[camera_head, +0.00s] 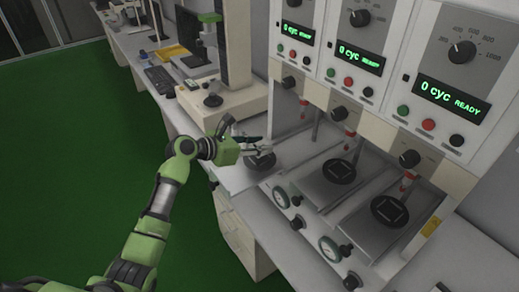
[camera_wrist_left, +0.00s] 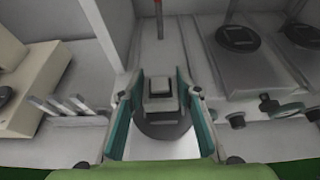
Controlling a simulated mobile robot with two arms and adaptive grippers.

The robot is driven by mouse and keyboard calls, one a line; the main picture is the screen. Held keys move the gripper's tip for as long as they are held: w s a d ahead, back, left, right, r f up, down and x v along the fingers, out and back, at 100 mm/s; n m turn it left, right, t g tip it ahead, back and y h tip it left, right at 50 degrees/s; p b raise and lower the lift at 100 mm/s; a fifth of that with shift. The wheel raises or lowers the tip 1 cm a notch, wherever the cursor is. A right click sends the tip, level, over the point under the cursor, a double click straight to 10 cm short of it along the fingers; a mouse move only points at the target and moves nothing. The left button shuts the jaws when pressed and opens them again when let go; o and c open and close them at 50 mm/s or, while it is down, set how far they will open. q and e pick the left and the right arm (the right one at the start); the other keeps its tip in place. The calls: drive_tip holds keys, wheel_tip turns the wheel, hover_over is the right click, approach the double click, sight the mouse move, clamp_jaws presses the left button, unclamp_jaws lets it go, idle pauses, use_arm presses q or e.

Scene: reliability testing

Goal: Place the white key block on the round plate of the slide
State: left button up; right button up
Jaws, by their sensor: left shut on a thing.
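The white key block (camera_wrist_left: 160,86) is between the fingertips of my left gripper (camera_wrist_left: 160,82) in the left wrist view. The gripper is shut on it. The slide's round dark plate (camera_wrist_left: 158,130) shows below and behind the block, between the fingers. In the head view my left gripper (camera_head: 254,145) is just above the round plate (camera_head: 262,163) of the leftmost station. The block is too small to make out there. I cannot tell whether the block touches the plate. My right gripper is in neither view.
Two more slides with round dark plates (camera_head: 339,171) (camera_head: 389,211) lie to the right. Control boxes with green displays (camera_head: 361,58) rise behind. A beige bench instrument (camera_head: 223,98) stands to the left. In the wrist view, several pale upright bars (camera_wrist_left: 68,105) stand left of the gripper.

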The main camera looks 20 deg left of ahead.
use_arm(q)
wheel_tip(320, 180, down, 2)
drive_tip(key=shift+f, duration=0.1)
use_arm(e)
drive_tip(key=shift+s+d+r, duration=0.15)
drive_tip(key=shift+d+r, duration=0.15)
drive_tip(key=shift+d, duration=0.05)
use_arm(q)
drive_tip(key=shift+f, duration=0.1)
drive_tip(key=o, duration=1.1)
drive_tip(key=b+v, duration=0.1)
drive_tip(key=v, duration=1.1)
drive_tip(key=shift+d+r, duration=0.1)
drive_tip(key=shift+r, duration=0.15)
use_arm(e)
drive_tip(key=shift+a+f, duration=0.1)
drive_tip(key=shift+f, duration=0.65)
